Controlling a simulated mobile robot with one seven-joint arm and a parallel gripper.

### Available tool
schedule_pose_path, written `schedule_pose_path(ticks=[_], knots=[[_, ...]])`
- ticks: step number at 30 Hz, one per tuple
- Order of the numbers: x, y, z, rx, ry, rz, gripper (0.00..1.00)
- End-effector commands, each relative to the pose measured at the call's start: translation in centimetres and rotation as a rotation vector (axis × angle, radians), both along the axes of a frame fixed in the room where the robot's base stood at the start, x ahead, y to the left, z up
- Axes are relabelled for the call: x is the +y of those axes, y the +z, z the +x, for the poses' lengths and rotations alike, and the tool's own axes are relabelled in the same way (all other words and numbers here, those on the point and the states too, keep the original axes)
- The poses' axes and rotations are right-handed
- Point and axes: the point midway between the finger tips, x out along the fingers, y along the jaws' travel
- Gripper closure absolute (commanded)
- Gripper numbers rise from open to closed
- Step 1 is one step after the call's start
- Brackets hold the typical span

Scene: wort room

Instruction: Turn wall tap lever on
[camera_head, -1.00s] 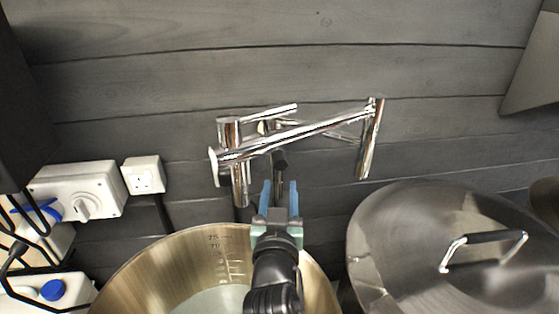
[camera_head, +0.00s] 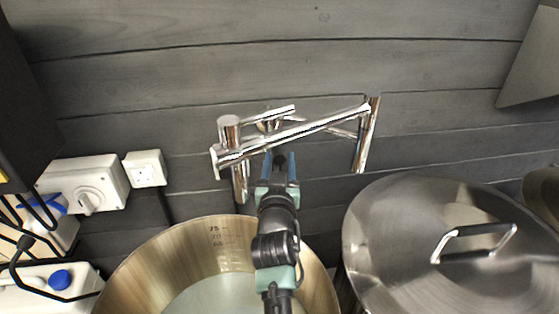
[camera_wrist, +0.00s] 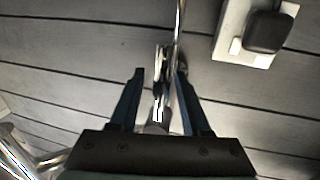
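The chrome wall tap (camera_head: 310,127) has a jointed double-bar arm on the dark plank wall, with a downward spout at its right end. A thin lever-like rod (camera_head: 272,114) extends right from the top of its left post. My gripper (camera_head: 279,154) is open, with its blue fingers just below the tap's long bar. In the wrist view my gripper (camera_wrist: 160,73) has a chrome piece of the tap (camera_wrist: 161,100) between its spread fingers, nearer the right finger. I cannot tell whether that piece is the lever or whether either finger touches it.
A large open steel pot (camera_head: 145,265) with pale liquid stands below the tap. A lidded steel pot (camera_head: 400,225) is at the right. A white switch box (camera_head: 85,187) and socket (camera_head: 145,168) are on the wall at left, near white containers (camera_head: 45,290).

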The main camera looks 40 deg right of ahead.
Motion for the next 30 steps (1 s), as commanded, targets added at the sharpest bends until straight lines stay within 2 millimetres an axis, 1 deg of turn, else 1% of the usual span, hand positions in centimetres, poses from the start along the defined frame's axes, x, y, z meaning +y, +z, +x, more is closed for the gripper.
schedule_pose_path(ticks=[1,5,6,7,8,30], knots=[[0.01,0.0,-0.01,0.0,0.0,0.0,0.61],[0.01,0.0,-0.01,0.0,0.0,0.0,0.85],[0.01,0.0,-0.01,0.0,0.0,0.0,0.92],[0.01,0.0,-0.01,0.0,0.0,0.0,0.97],[0.01,0.0,-0.01,0.0,0.0,0.0,1.0],[0.04,-0.02,-0.01,0.001,0.0,0.001,1.0]])
